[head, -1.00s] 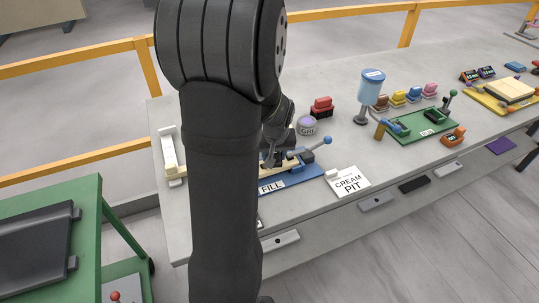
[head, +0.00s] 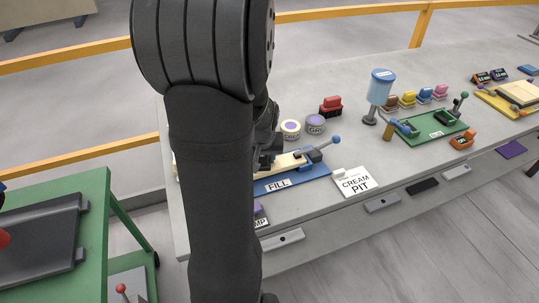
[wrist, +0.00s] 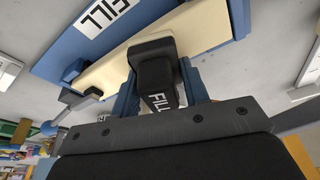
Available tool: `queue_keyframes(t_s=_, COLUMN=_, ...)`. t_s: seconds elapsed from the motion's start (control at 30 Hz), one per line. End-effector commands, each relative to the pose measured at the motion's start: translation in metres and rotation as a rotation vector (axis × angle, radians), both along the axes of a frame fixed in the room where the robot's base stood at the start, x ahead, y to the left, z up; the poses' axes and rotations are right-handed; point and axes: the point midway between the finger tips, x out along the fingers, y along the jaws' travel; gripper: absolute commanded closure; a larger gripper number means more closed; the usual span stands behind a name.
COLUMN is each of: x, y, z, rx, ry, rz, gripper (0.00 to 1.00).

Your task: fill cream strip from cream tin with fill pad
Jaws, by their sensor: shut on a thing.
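My gripper (wrist: 160,84) is shut on the fill pad (wrist: 157,68), a dark block marked FILL, in the wrist view. The pad's dark head lies over a long cream piece (wrist: 207,24), seemingly the cream strip; I cannot tell whether they touch. This piece lies on the blue FILL fixture (wrist: 72,42), and it shows in the head view (head: 290,161) on the fixture (head: 308,176). In the head view my arm hides most of the gripper and the fixture's left part.
A grey tin (head: 315,124) stands right beside the cream tin, with a red block (head: 331,106) behind. A blue-knobbed lever (head: 325,146) rises at the fixture's right. A green fixture (head: 435,128) stands farther right.

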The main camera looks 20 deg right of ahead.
Motion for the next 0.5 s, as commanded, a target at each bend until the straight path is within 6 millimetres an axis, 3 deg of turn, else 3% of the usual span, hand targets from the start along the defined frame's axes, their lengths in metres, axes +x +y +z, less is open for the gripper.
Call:
queue_keyframes(t_s=0.37, x=0.0, y=0.004, z=0.002, rx=-0.001, ry=-0.002, rz=-0.001, gripper=0.77)
queue_keyframes(t_s=0.5, x=0.001, y=0.004, z=0.013, rx=-0.002, ry=-0.004, rz=0.0, gripper=0.77)
